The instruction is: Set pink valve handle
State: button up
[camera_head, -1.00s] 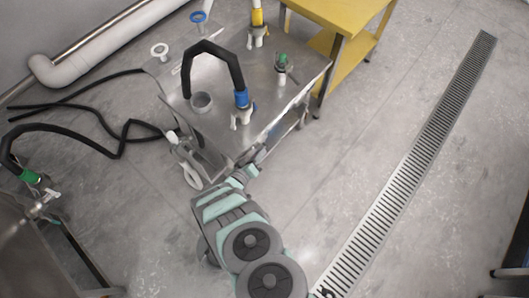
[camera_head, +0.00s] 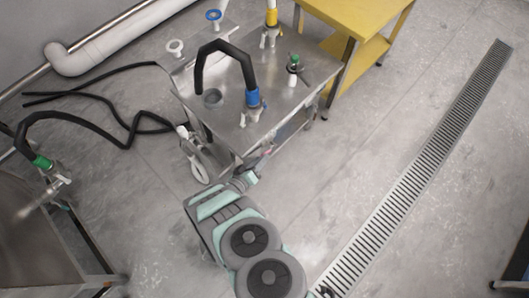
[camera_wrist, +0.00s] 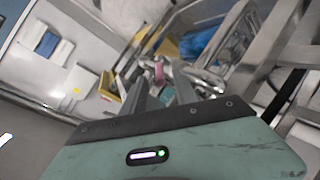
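My gripper (camera_head: 264,158) is at the front edge of the metal cart (camera_head: 225,125), partly hidden by my arm in the head view. In the wrist view, the two grey fingers of my gripper (camera_wrist: 160,92) stand apart with a gap between them. A small pink part (camera_wrist: 159,70), likely the pink valve handle, shows beyond the fingertips and in line with the gap. It looks apart from both fingers, but the distance is hard to judge. I cannot make out the pink handle clearly in the head view.
A black hose (camera_head: 226,46) with a blue connector (camera_head: 252,98) arches over the cart top. A green-capped fitting (camera_head: 293,62) stands at its right. A yellow table (camera_head: 355,14) is behind. Another metal table (camera_head: 35,250) is at lower left. Floor around the drain grate (camera_head: 420,160) is clear.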

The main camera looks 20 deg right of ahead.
jog(key=p+v, duration=0.1)
jog(key=v, duration=0.4)
jog(key=shift+s+a+r, duration=0.2)
jog(key=shift+s+a, duration=0.05)
jog(key=shift+a, duration=0.05)
